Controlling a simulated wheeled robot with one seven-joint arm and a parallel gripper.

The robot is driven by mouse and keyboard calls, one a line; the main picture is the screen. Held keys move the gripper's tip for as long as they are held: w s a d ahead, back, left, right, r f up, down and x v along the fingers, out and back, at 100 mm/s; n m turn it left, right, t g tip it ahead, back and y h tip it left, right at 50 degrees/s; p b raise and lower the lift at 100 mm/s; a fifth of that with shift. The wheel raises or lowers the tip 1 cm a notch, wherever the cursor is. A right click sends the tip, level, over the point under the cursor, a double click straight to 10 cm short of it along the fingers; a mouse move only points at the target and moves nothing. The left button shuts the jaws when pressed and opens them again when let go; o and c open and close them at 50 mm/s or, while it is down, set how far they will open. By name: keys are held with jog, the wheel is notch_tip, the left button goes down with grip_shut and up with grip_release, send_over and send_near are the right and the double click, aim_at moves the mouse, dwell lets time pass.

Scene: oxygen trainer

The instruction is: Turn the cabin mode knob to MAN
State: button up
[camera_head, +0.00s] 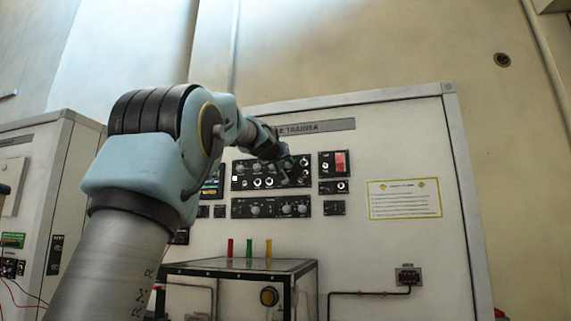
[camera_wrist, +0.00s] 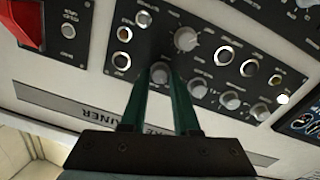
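The black control panel (camera_head: 270,172) carries several round grey knobs and bright round fittings. Its labels are too small to read, so I cannot tell which knob is the cabin mode knob. My gripper (camera_head: 284,172) is in front of this panel in the head view, hiding part of it. In the wrist view, which shows the panel upside down, my gripper (camera_wrist: 160,75) has two dark green fingers standing apart. One grey knob (camera_wrist: 160,72) shows between the fingertips; I cannot tell whether they touch it. Another larger knob (camera_wrist: 186,38) lies just beyond the tips.
A second knob panel (camera_head: 271,207) is below. A panel with a red guarded switch (camera_head: 341,162) is to the right. A box-like stand (camera_head: 250,265) with red, green and yellow tubes is below the panels. A yellow-edged notice (camera_head: 404,199) is farther right.

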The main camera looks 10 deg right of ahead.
grip_shut()
jog(key=shift+f+m, duration=0.1)
jog(key=shift+m, duration=0.2)
jog(key=m+b, duration=0.2)
jog(key=m, duration=0.1)
jog(key=shift+m+b, duration=0.3)
jog(key=m+b, duration=0.1)
jog(key=m, duration=0.3)
jog(key=m+b, duration=0.1)
jog(key=m, duration=0.4)
jog(key=shift+d+m+y, duration=0.1)
jog(key=shift+m+y, duration=0.2)
jog(key=m, duration=0.5)
jog(key=shift+m, duration=0.3)
